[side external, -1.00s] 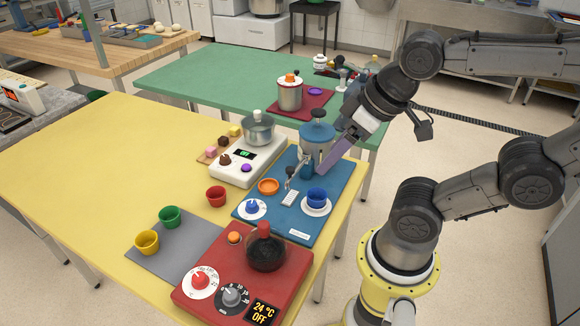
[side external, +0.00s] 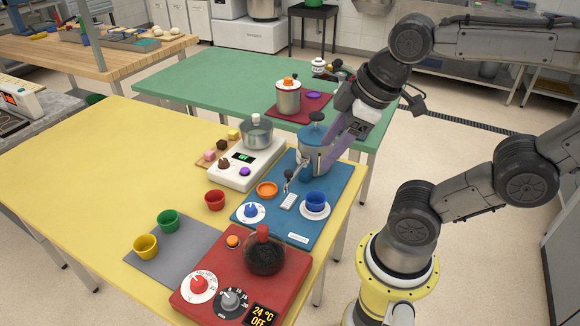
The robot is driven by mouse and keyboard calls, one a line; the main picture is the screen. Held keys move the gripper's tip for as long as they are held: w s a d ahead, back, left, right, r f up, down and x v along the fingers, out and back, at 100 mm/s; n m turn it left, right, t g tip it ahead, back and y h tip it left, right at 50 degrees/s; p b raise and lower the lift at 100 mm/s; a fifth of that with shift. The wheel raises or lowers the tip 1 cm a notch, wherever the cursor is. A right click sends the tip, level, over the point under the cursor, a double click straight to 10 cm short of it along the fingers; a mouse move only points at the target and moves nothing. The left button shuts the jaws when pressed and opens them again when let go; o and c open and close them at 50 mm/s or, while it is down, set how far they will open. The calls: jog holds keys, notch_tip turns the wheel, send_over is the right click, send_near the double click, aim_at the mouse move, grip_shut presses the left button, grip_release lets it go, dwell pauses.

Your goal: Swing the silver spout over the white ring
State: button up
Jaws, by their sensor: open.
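A blue dispenser (side external: 311,150) with a dark knob on top stands at the back of the blue mat (side external: 275,228). A thin silver spout (side external: 293,180) reaches from its lower front toward the lower left, with a dark ball beside it. A blue cup (side external: 316,199) sits on a white saucer (side external: 315,212), whose rim shows as a white ring to the right of the spout's end. My gripper (side external: 328,167) is open, its purple finger angled down along the dispenser's right side. Whether it touches the dispenser or spout I cannot tell.
A white dial with a blue knob (side external: 251,211), an orange bowl (side external: 267,190) and a white slotted piece (side external: 288,201) lie near the spout. A white scale (side external: 240,168) with a pot stands left. A red heater (side external: 222,288) is in front. Open yellow table lies left.

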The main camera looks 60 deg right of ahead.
jog(key=w+d+r+n+g, duration=0.2)
jog(key=w+d+n+g, duration=0.1)
jog(key=w+n, duration=0.3)
jog(key=m+g, duration=0.1)
jog(key=g, duration=0.1)
send_over(289, 172)
notch_tip(289, 172, down, 5)
notch_tip(289, 172, down, 13)
jog(key=shift+w, duration=0.1)
grip_shut()
jog(key=shift+r, duration=0.1)
dwell(1.1)
